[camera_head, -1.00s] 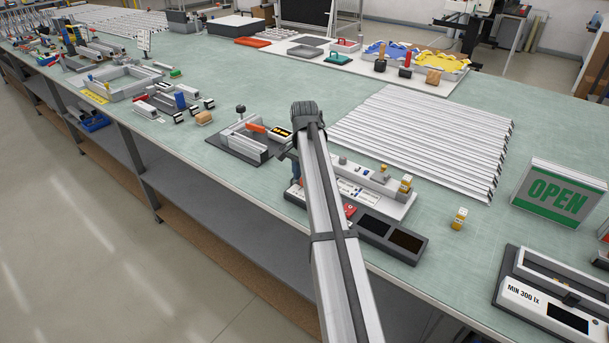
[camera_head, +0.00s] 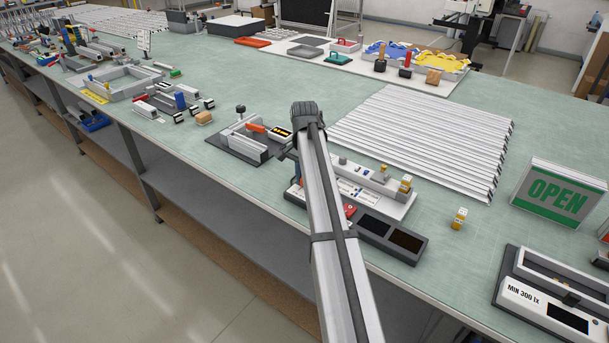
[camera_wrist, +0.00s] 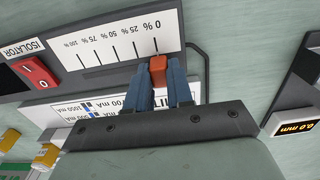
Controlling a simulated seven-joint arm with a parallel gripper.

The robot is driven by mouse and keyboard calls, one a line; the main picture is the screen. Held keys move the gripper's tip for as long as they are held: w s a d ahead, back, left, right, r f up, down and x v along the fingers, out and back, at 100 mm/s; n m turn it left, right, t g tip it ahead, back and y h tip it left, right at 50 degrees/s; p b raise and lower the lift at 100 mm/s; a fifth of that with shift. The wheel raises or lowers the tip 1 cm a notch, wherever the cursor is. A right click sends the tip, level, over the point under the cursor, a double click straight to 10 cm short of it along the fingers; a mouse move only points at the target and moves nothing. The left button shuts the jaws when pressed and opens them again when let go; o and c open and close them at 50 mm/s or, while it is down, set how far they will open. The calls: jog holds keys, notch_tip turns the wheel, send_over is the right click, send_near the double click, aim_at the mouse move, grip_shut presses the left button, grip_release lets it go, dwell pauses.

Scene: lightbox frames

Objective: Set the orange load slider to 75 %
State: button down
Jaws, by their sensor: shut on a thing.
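The orange load slider (camera_wrist: 158,70) shows in the wrist view at the 0 % end of its printed scale (camera_wrist: 115,45). The scale runs from 0 % at the right to 100 % at the left. My gripper (camera_wrist: 161,76) has its blue fingers on both sides of the slider and is shut on it. In the head view, my gripper is mostly hidden behind my arm, and only part of a blue finger shows.
A red isolator switch (camera_wrist: 36,72) sits beyond the 100 % end of the scale. Twin dark displays (camera_head: 390,232) stand at the panel's front right. A device with an orange-lettered readout (camera_wrist: 296,125) lies right of my gripper in the wrist view. Metal profiles (camera_head: 425,135) lie behind.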

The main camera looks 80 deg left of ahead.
jog(key=w+d, duration=0.5)
jog(key=shift+w+d, duration=0.1)
dwell(0.3)
jog(key=c, duration=1)
grip_release()
notch_tip(320, 180, up, 14)
jog(key=shift+f, duration=0.1)
